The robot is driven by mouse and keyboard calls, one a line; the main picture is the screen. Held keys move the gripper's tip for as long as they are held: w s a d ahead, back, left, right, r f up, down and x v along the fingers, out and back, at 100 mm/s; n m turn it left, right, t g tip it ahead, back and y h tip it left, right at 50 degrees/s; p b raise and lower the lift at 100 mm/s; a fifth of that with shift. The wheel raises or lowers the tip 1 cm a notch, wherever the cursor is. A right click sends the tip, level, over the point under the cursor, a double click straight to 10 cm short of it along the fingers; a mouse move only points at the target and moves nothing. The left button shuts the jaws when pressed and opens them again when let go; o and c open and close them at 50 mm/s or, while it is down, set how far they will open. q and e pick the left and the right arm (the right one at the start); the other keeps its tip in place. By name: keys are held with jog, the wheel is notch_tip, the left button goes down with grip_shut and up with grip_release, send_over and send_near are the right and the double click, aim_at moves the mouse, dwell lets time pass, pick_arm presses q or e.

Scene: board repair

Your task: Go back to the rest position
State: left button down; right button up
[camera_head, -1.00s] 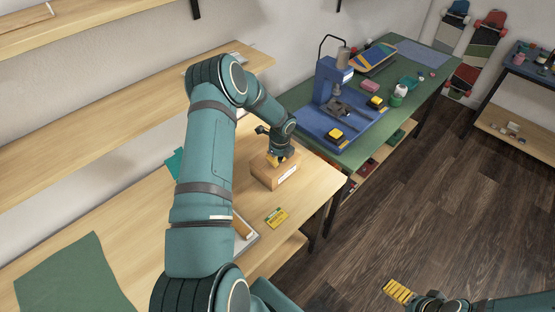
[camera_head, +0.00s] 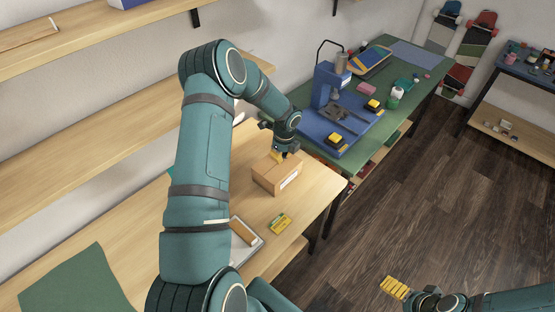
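My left arm comes in from the left and reaches over the wooden table (camera_head: 150,222). Its gripper (camera_head: 278,155) points down just above or at the back top edge of a small cardboard box (camera_head: 277,177). I cannot tell whether it touches the box, and its fingers are too small and partly hidden to read. My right gripper (camera_head: 396,288) is at the lower right, over the dark floor, away from any table. Its yellow ridged finger pads show, but whether they are apart is unclear.
A yellow-green packet (camera_head: 279,223) and a white tray (camera_head: 246,243) lie near the table's front edge. A green mat (camera_head: 75,282) lies at the lower left. A blue press (camera_head: 330,100) stands on the green bench (camera_head: 405,97) behind. Wooden shelves (camera_head: 95,132) run along the wall. The floor at right is clear.

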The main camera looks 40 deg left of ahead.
pick_arm(q)
jog(key=shift+r, duration=4.3)
jog(key=s+d+f+n+h+b, duration=0.1)
jog(key=s+d+f+n, duration=0.2)
jog(key=d, duration=0.4)
jog(key=s+d+f+n+t+h+b, duration=0.1)
jog(key=d+f+n+h+b, duration=0.15)
jog(key=d+f, duration=0.35)
jog(key=s+d+f+n+h+b, duration=0.1)
jog(key=s+d+f+n, duration=0.2)
jog(key=d, duration=0.6)
pick_arm(e)
notch_tip(320, 180, down, 8)
jog(key=b, duration=0.3)
jog(key=shift+s+f, duration=0.2)
pick_arm(q)
jog(key=s+d+f+n+t, duration=0.1)
jog(key=s+d+f+n, duration=0.5)
jog(key=s+d+n, duration=0.3)
jog(key=s+n, duration=0.3)
jog(key=shift+d+f, duration=0.25)
pick_arm(e)
jog(key=shift+c, duration=0.3)
